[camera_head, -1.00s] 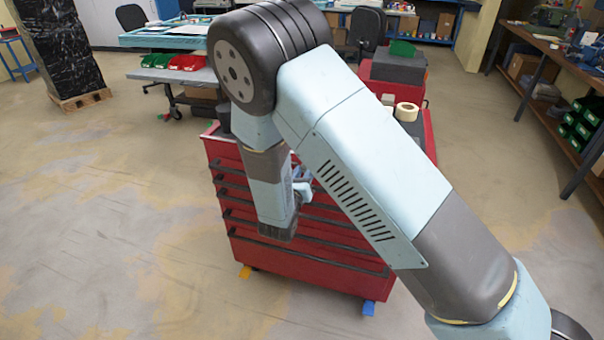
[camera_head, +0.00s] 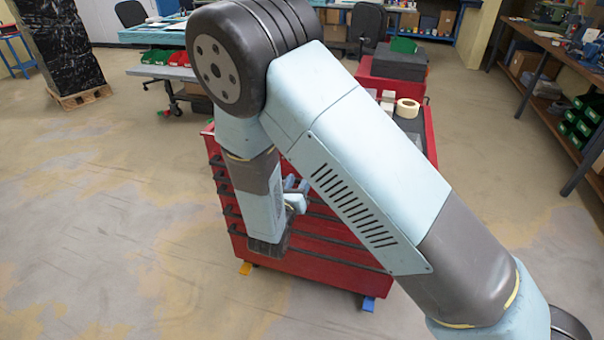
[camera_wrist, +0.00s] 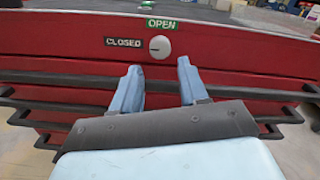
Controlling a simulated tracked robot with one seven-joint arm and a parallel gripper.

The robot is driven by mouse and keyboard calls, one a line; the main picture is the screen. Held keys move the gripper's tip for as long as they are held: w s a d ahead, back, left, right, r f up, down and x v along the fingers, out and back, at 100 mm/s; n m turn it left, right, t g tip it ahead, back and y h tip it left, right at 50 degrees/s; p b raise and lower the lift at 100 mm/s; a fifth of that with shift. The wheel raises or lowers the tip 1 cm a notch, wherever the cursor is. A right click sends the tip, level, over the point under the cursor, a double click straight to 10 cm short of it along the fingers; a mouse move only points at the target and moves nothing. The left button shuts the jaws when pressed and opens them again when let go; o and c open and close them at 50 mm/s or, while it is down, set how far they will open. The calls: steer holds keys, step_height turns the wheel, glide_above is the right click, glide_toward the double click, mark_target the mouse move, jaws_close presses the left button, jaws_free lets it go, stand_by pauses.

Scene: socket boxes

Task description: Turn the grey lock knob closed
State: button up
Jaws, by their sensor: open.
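The grey lock knob (camera_wrist: 160,47) is round and sits on the red front of the tool cabinet in the wrist view. A green OPEN label (camera_wrist: 161,24) is above it and a black CLOSED label (camera_wrist: 124,42) is to its left. A pale mark on the knob points left toward CLOSED as far as I can tell. My gripper (camera_wrist: 158,72) is open and empty, its two blue fingers below the knob in the picture and apart from it. In the head view my arm hides the knob, and the gripper is mostly hidden beside the cabinet front.
The red cabinet (camera_head: 330,262) has several dark drawer handles (camera_wrist: 60,78) that stick out below the knob, near my fingers. A tape roll (camera_head: 407,108) and a dark box (camera_head: 398,66) are on and behind its top. The floor to the left is clear.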

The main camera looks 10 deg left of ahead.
steer(key=s, duration=0.8)
steer(key=shift+a, duration=0.3)
steer(key=w+d+r+m+g+h, duration=0.1)
steer(key=d+r+m+g+h, duration=0.25)
steer(key=d+r+m, duration=0.45)
steer(key=w+d+r+m+g+h, duration=0.25)
steer(key=d+m+g, duration=0.25)
steer(key=d, duration=0.6)
steer(key=d+r+m+g+h, duration=0.35)
steer(key=d+r+m, duration=0.3)
steer(key=d, duration=0.35)
steer(key=s+d+r+m+g+y, duration=0.45)
steer(key=s+d+r+m, duration=0.2)
steer(key=d+m, duration=0.3)
steer(key=s+d+r+m+t+y, duration=0.2)
steer(key=s+r+m+t+y, duration=0.2)
steer(key=s+r+m+y, duration=0.2)
steer(key=s+r+m, duration=0.2)
steer(key=s+m, duration=0.1)
steer(key=shift+y, duration=0.3)
